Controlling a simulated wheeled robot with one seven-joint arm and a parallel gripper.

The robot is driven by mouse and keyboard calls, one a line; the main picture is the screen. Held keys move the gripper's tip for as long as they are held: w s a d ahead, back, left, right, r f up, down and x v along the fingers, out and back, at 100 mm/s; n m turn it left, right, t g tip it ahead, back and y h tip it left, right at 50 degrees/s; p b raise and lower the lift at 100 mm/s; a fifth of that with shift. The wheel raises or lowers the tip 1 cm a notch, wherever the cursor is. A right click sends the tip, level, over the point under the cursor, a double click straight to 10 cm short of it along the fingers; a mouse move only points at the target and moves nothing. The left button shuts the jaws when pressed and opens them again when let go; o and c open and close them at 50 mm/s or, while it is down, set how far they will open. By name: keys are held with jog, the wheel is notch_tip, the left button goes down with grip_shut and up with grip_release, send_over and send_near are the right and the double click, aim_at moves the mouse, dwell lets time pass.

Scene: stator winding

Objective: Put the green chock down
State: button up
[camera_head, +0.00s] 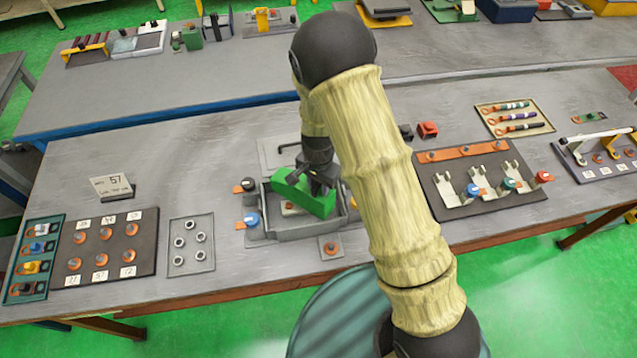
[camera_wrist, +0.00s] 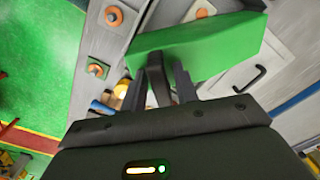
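The green chock (camera_head: 293,190) is a long bright green block, lying aslant over the open grey box (camera_head: 290,234) in the head view. My gripper (camera_head: 320,187) comes down from above onto its right part, with the fingers close together. In the wrist view the chock (camera_wrist: 215,43) fills the upper middle, and the fingers of my gripper (camera_wrist: 167,72) meet its near edge and appear shut on it. The chock hides much of the box's inside. I cannot tell whether its underside touches anything.
Blue-capped and orange-tipped fittings (camera_head: 250,219) flank the box on the left. A grey plate with several studs (camera_head: 191,245) lies farther left, beside a dark board (camera_head: 106,246). A dark board with white brackets (camera_head: 480,187) lies right. Bare bench (camera_head: 185,180) shows left of the box.

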jog(key=shift+o, duration=0.5)
jog(key=shift+r, duration=0.25)
notch_tip(320, 180, up, 12)
jog(key=b, duration=0.4)
jog(key=shift+f, duration=0.1)
jog(key=shift+s, duration=0.1)
